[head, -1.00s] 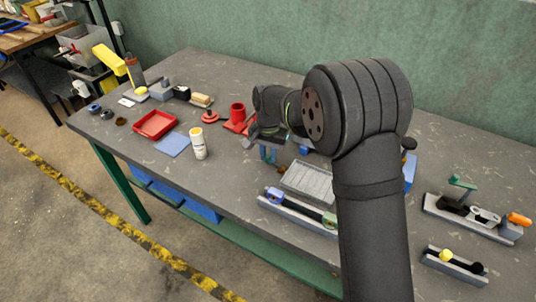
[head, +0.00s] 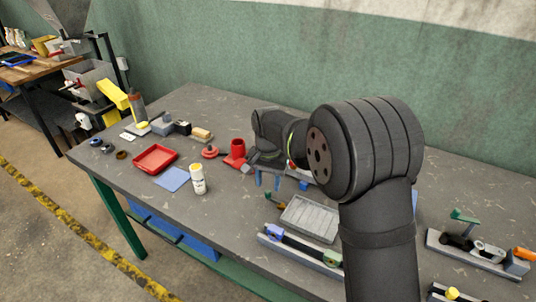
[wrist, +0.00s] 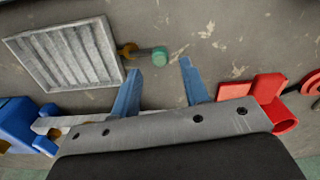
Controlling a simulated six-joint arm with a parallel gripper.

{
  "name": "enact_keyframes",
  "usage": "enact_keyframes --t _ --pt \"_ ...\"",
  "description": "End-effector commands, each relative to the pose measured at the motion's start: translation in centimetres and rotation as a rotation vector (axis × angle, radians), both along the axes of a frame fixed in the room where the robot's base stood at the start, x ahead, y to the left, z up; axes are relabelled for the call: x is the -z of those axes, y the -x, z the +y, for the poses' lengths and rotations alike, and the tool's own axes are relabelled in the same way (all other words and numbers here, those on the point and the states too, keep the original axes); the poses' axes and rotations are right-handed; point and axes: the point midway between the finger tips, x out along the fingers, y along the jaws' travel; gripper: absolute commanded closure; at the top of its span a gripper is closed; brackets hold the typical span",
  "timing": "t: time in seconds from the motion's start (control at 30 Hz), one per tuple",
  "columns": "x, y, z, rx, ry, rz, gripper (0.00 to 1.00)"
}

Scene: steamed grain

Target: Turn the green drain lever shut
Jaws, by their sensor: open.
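The green lever (wrist: 152,56) shows in the wrist view as a green-tipped handle on a brass fitting at the side of a ribbed grey tray (wrist: 20,43). In the head view the small lever (head: 274,199) is at the tray's (head: 310,238) left end. My gripper (wrist: 160,66) is open, with its two blue fingers apart and nothing between them. In the wrist view the lever's green end lies just beyond and between the fingertips, nearer the left one. I cannot tell whether they touch. In the head view my gripper (head: 267,183) is over the table, behind the lever.
A red cup-like part (head: 236,152) stands left of my gripper. A white bottle (head: 198,180) and red tray (head: 155,159) are further left. A rail with blue and green blocks (head: 298,254) lies in front of the ribbed tray. A fixture with another green handle (head: 463,215) stands right.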

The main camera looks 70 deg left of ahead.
Motion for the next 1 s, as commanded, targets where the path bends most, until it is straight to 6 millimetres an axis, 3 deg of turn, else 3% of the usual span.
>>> enact_keyframes --t 0.3,0.5,0.7,1.0 --pt "-8.0 0.0 0.1 0.0 -0.004 0.001 0.58" --pt "-11.6 0.0 0.1 0.0 -0.004 0.0 0.58" --pt "-13.2 0.0 0.0 0.0 -0.001 -0.001 0.58" --pt "-13.4 0.0 0.0 0.0 0.0 0.0 0.58"
